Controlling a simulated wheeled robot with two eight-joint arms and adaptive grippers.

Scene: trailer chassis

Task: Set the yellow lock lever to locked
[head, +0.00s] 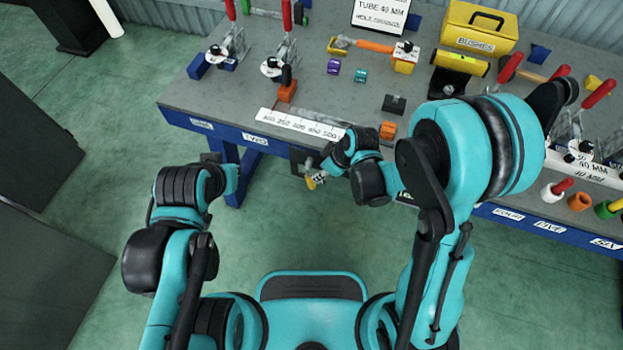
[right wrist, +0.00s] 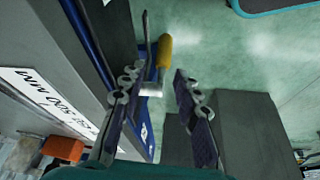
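The yellow lock lever (head: 313,181) is at the front edge of the workbench, below the white ruler strip. In the right wrist view its yellow handle (right wrist: 164,50) sits on a pale metal stem (right wrist: 150,89), ahead of my right gripper (right wrist: 157,85). My right gripper is open, with one finger on each side of the view and the stem close to the left finger. I cannot tell whether they touch. In the head view my right gripper (head: 321,164) is beside the lever and partly hidden by its wrist. My left gripper (head: 212,160) is left of it, near the bench front; its fingers are unclear.
The workbench (head: 225,98) carries red-handled toggle clamps (head: 288,45), a ruler strip (head: 300,125), an orange block (head: 388,130) and a yellow bushes box (head: 478,30). A blue bench leg (head: 246,178) stands between my grippers. The green floor in front is clear.

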